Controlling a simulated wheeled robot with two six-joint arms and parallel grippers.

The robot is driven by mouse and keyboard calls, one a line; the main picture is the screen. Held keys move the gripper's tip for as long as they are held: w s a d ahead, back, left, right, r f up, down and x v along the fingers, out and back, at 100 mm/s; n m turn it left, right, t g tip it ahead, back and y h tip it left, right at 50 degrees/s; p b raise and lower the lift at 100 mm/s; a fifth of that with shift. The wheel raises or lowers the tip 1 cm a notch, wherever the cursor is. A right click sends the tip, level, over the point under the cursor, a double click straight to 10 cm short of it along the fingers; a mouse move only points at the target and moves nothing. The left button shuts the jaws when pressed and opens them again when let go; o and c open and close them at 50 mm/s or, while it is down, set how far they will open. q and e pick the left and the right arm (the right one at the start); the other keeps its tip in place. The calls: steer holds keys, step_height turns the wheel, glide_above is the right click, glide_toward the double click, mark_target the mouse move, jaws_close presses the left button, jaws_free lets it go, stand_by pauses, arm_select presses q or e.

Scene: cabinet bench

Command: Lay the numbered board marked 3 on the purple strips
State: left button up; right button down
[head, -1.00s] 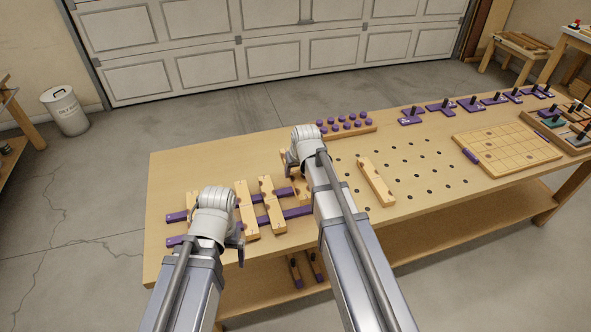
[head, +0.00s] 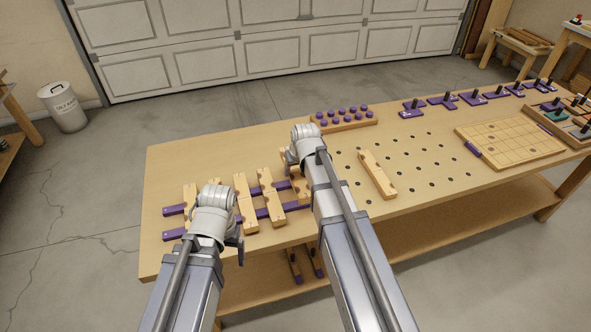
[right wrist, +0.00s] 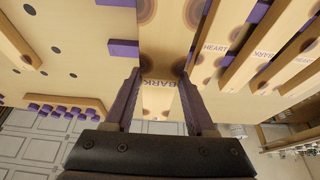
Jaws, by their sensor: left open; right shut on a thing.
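My right gripper (right wrist: 158,85) is shut on a wooden board (right wrist: 165,25) with the word BARK on its face. No number is readable on it. In the head view my right arm hides most of this board. Two purple strips (head: 173,210) lie across the left part of the bench, with several boards (head: 246,205) across them. The held board is over the right ends of the strips; I cannot tell whether it touches them. My left gripper (head: 239,250) is open and empty near the front edge, beside the strips.
Another wooden board (head: 377,175) lies alone on the bench (head: 420,195) among dark holes. A rack of purple pegs (head: 344,117) stands behind. A gridded board (head: 510,143) and purple blocks with black handles (head: 441,103) are at the right. Neighbouring boards (right wrist: 255,45) lie close beside the held one.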

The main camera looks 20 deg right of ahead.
steer(key=shift+f+b, duration=2.65)
steer(key=shift+f, duration=0.3)
steer(key=shift+f+b, duration=0.65)
steer(key=shift+f, duration=0.25)
steer(key=shift+f+b, duration=0.2)
steer(key=shift+b, duration=0.2)
stand_by(0.3)
steer(key=shift+c, duration=0.7)
jaws_free()
steer(key=shift+r, duration=0.15)
step_height(320, 180, up, 8)
steer(key=p, duration=0.8)
